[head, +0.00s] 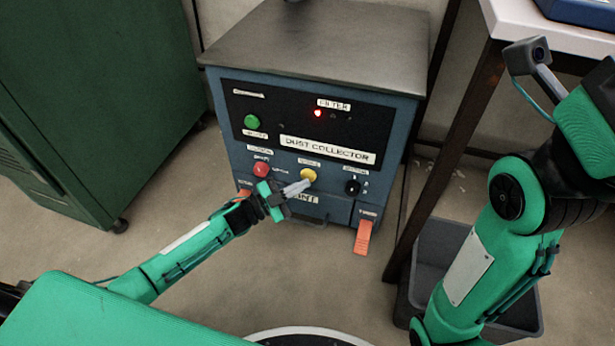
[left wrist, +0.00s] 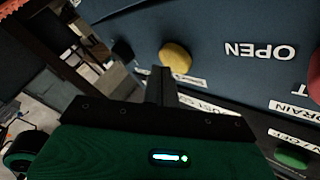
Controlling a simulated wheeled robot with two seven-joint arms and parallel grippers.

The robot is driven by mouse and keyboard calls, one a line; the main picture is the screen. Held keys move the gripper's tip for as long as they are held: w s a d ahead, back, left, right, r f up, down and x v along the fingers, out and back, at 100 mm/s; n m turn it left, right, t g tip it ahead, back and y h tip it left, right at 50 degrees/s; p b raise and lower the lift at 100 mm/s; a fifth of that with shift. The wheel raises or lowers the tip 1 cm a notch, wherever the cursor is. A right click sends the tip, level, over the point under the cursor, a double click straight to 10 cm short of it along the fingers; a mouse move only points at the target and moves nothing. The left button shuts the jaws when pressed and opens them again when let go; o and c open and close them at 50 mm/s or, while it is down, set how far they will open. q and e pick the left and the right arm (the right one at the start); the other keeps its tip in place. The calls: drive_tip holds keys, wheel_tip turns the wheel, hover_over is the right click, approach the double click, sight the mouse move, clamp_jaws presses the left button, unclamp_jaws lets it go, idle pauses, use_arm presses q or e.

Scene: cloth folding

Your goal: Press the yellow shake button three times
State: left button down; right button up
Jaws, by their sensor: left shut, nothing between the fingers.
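The yellow button (head: 308,175) is on the front panel of the blue dust collector (head: 235,165). It also shows in the left wrist view (left wrist: 176,57) as a rounded yellow knob. My left gripper (head: 305,185) is shut and empty, its fingertips just below the yellow button in the head view. In the left wrist view the closed fingers (left wrist: 161,72) end close beside the button; I cannot tell whether they touch it. My right arm shows at the right of the head view, but its gripper fingers do not show.
A red button (head: 261,170) and a black knob (head: 352,187) flank the yellow button. A green button (head: 251,121) and a lit red lamp (head: 318,113) sit higher. Orange latches (head: 363,237) are below. A green cabinet (head: 100,85) stands left, a table (head: 480,90) right.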

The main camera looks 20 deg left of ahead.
use_arm(q)
drive_tip(key=shift+w, duration=0.8)
idle(0.7)
drive_tip(key=shift+s, duration=0.1)
drive_tip(key=shift+s+p, duration=0.55)
drive_tip(key=shift+s, duration=0.55)
drive_tip(key=s+p, duration=0.2)
drive_tip(key=s, duration=0.3)
drive_tip(key=shift+a+p, duration=0.1)
drive_tip(key=shift+p, duration=0.3)
